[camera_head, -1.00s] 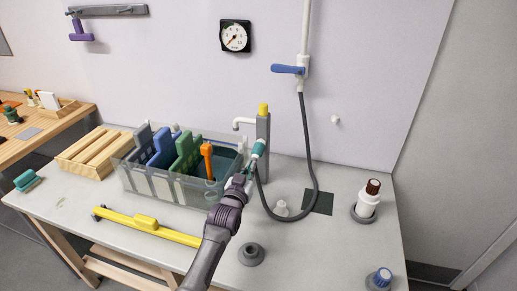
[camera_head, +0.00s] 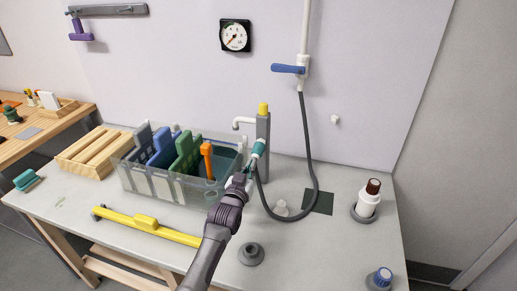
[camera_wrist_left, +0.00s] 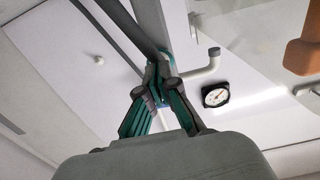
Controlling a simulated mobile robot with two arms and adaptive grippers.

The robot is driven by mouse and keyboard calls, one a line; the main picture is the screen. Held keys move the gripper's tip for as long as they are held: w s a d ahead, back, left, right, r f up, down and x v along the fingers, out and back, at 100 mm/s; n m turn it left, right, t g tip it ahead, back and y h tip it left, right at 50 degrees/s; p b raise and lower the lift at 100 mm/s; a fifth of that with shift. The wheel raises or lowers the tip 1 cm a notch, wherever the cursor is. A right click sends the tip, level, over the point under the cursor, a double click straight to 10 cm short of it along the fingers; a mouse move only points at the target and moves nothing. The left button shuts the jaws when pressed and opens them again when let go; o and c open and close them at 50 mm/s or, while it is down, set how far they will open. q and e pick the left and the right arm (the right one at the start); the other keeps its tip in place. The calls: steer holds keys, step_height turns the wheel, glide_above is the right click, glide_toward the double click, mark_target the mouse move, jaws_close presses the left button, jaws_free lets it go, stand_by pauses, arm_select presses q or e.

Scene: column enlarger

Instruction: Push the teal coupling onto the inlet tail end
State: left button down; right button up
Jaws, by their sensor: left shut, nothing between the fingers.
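The teal coupling (camera_head: 259,148) sits against the grey column (camera_head: 264,130) at the back of the bench, tilted, at the upper end of the dark hose (camera_head: 310,150). My left gripper (camera_head: 252,168) is just below it, with its fingertips near or touching its lower end; I cannot tell which. In the left wrist view the fingers (camera_wrist_left: 160,84) meet at the tips and are shut, with a little teal just behind them and the column rising beyond. The inlet tail end is not clearly visible; the coupling and fingers cover that area. My right gripper is not in view.
A clear bin (camera_head: 160,185) with coloured dividers and an orange-handled tool (camera_head: 207,160) stands close left of the gripper. A yellow bar (camera_head: 147,223) lies in front.

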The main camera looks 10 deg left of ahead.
arm_select(q)
steer(key=shift+w+b, duration=0.35)
steer(key=shift+w, duration=0.15)
steer(key=shift+r, duration=0.3)
stand_by(0.4)
steer(key=s+p, duration=0.2)
steer(key=s, duration=0.1)
steer(key=s+p, duration=0.1)
steer(key=shift+s+f+p, duration=0.25)
steer(key=shift+s+p, duration=0.1)
steer(key=shift+p, duration=0.05)
stand_by(0.4)
